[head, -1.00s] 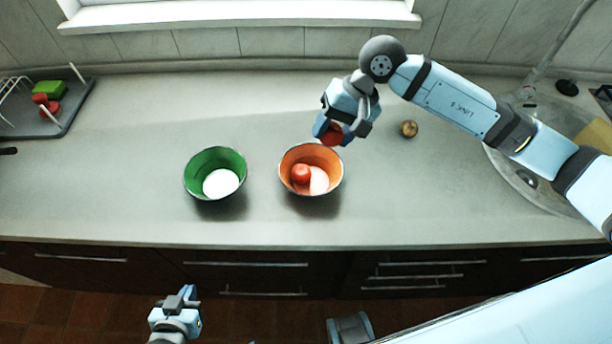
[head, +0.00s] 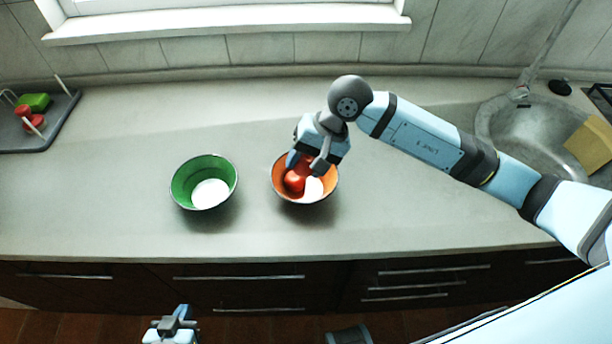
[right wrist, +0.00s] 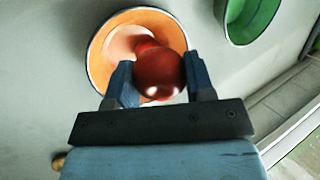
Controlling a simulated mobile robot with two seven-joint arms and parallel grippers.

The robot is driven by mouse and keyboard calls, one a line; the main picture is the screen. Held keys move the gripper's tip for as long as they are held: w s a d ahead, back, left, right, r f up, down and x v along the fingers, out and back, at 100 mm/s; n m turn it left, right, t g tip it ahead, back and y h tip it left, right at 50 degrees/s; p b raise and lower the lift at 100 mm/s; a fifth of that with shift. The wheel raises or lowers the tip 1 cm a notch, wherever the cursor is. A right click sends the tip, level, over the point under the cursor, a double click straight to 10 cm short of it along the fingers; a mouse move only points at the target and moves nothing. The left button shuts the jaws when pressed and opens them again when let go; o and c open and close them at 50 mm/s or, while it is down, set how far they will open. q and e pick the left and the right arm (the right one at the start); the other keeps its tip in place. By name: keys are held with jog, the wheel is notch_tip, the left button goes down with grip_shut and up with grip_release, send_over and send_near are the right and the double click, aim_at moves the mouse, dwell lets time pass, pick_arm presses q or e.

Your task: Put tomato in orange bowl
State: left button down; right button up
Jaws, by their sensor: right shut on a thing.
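The orange bowl (head: 333,187) stands on the counter, right of the green bowl, with a red tomato (head: 294,183) lying in it. My right gripper (head: 306,169) is over the bowl, its fingers around a second tomato. In the right wrist view this held tomato (right wrist: 158,76) sits between the two fingers, above the opening of the orange bowl (right wrist: 101,52). The tomato in the bowl is mostly hidden behind it there. My left gripper (head: 172,325) is low at the front, away from the counter; its fingers are too unclear to judge.
The green bowl (head: 180,190), with a white inside bottom, stands left of the orange bowl and also shows in the right wrist view (right wrist: 262,15). A dish rack (head: 60,120) is at far left, a sink (head: 525,130) at right. A small brown thing (right wrist: 58,162) lies nearby.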

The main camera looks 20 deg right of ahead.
notch_tip(320, 180, down, 6)
jog(key=shift+f, duration=0.1)
jog(key=shift+f+b, duration=0.45)
jog(key=shift+b, duration=0.05)
jog(key=shift+f, duration=0.15)
jog(key=o, duration=0.6)
jog(key=shift+o, duration=0.2)
jog(key=shift+r+p, duration=0.3)
jog(key=shift+r, duration=0.1)
jog(key=shift+r+p, duration=0.4)
jog(key=shift+p, duration=0.15)
jog(key=b+v, duration=0.2)
jog(key=v, duration=0.9)
jog(key=shift+d+r, duration=0.25)
jog(key=shift+r, duration=0.1)
